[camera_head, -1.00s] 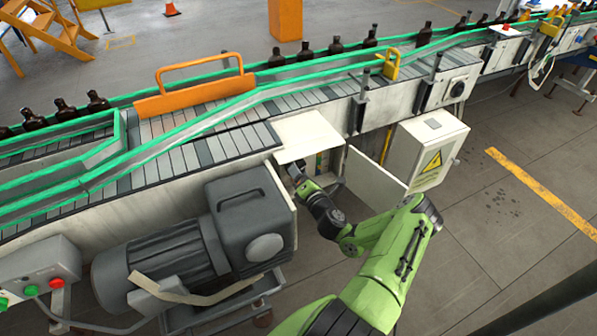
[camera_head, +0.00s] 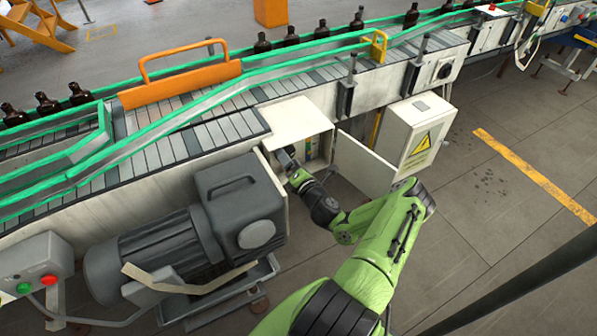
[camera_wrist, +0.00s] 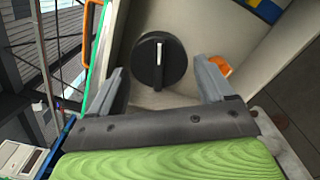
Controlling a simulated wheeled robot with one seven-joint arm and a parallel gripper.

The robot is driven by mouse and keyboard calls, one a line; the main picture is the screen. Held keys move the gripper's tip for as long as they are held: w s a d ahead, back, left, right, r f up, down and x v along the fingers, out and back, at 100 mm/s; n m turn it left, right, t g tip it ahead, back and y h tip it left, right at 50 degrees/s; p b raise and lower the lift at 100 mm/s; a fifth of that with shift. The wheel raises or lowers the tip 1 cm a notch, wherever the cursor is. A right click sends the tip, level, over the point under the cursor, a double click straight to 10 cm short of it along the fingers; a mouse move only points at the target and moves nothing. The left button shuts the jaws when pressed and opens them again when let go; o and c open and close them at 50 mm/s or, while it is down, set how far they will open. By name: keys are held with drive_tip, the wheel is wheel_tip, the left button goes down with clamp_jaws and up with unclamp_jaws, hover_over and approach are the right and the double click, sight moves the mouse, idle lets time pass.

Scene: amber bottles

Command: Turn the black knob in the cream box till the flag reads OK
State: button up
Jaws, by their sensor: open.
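The cream box (camera_head: 297,117) stands open under the conveyor's edge, its door (camera_head: 362,165) swung out to the right. My gripper (camera_head: 285,157) reaches into its opening in the head view. In the wrist view my gripper (camera_wrist: 162,85) is open, its two grey fingers apart, with nothing between them. The round black knob (camera_wrist: 160,60) with a white pointer line sits on the cream panel just beyond the fingertips, roughly centred between them. The pointer runs nearly upright in this view. An orange piece (camera_wrist: 218,66) shows beside the right finger. I cannot make out a flag or its reading.
A grey motor (camera_head: 190,225) stands left of my arm. A cream cabinet with a yellow warning sign (camera_head: 420,145) is right of the door. The green-railed conveyor (camera_head: 215,130) with amber bottles runs above. Open floor lies to the right.

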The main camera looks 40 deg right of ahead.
drive_tip(key=v, duration=1.4)
drive_tip(key=shift+s, duration=0.3)
drive_tip(key=shift+r, duration=0.1)
